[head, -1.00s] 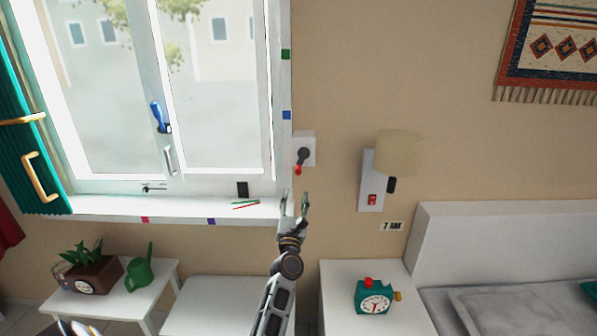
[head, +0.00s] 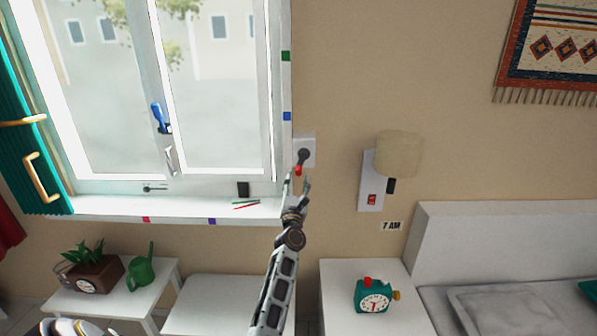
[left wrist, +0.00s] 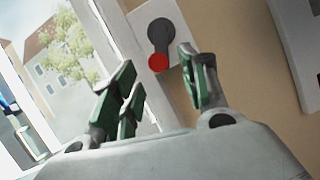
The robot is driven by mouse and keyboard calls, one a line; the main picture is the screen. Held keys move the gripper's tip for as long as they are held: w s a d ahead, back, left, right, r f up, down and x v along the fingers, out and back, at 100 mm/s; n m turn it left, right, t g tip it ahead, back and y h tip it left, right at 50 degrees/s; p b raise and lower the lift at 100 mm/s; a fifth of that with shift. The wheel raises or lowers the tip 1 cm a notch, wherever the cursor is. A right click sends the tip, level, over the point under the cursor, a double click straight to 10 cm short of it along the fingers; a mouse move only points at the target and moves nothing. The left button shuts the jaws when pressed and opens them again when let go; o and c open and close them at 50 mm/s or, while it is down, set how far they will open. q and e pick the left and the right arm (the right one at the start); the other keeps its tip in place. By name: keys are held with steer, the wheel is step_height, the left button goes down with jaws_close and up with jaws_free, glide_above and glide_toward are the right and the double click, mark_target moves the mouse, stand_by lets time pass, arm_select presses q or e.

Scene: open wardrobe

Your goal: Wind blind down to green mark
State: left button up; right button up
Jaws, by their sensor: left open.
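A wall crank (head: 304,156) has a dark arm and a red knob (head: 298,171) hanging at its lower end. It sits on a white plate right of the window, and also shows in the left wrist view (left wrist: 161,33). The green mark (head: 286,55) is on the right window frame, above a blue mark (head: 287,116). No blind fabric shows over the visible glass. My left gripper (head: 298,181) is open just below the knob. In the left wrist view its fingers (left wrist: 163,82) stand either side of the red knob, with a gap; contact is not visible.
A lamp (head: 397,155) on a wall plate with a red switch (head: 372,199) is to the right. The window sill (head: 190,206) holds a small black block and thin sticks. A teal clock (head: 373,296) stands on the bedside table. The wall between crank and lamp is bare.

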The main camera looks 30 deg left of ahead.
mark_target(298, 175)
arm_select(q)
steer(key=shift+x, duration=2.8)
jaws_close()
steer(key=shift+m+h, duration=0.4)
